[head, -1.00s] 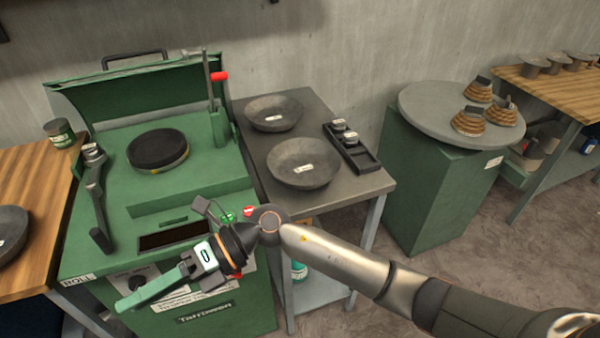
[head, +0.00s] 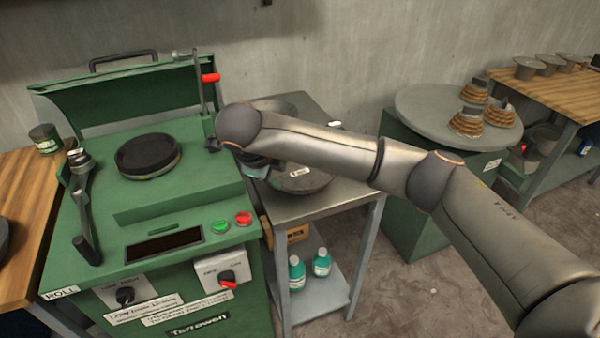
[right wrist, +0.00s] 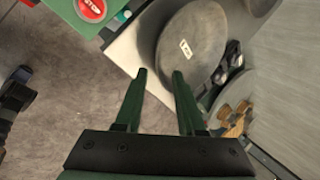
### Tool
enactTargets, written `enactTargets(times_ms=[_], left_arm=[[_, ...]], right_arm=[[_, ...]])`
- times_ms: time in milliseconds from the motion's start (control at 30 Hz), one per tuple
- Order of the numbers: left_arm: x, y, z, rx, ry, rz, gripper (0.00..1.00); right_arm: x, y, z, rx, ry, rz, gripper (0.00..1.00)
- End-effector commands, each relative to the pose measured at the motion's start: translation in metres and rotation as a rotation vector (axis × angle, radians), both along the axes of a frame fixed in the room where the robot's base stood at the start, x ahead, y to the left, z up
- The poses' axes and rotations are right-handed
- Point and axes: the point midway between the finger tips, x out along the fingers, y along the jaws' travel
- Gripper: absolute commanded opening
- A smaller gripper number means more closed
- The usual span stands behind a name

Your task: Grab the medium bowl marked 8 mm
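A dark grey bowl (head: 312,184) with a small white label sits at the front of the grey side table. It also shows in the right wrist view (right wrist: 203,62); the label is too small to read. My right gripper (right wrist: 159,73) is open and empty. In the right wrist view, one fingertip overlaps the front bowl and the other lies just outside its rim; I cannot tell the height gap. In the head view my arm largely hides this gripper. My left gripper is not in view.
The green rolling machine (head: 150,205) stands left of the side table (head: 340,205), with green and red buttons near that edge. A round grey table (head: 425,110) with brown stacked pieces stands right. Two teal bottles (head: 321,262) stand on the lower shelf.

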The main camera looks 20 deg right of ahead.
Motion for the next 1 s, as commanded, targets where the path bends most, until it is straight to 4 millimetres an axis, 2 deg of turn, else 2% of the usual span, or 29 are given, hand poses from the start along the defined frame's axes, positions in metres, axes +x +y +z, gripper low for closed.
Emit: enactTargets(times_ms=[100, 333, 600, 933, 1000], left_arm=[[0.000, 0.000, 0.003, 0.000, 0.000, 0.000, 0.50], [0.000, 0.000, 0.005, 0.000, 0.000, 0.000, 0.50], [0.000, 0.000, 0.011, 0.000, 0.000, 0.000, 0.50], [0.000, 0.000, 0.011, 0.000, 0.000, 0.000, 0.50], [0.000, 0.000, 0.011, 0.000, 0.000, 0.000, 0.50]], right_arm=[[0.007, -0.007, -0.016, 0.001, 0.003, -0.002, 0.39], [0.014, -0.013, -0.032, 0.001, 0.003, 0.000, 0.39], [0.026, -0.026, -0.066, 0.003, 0.003, 0.000, 0.39], [0.030, -0.029, -0.071, 0.003, 0.000, 0.002, 0.39], [0.030, -0.028, -0.071, 0.003, 0.000, 0.002, 0.31]])
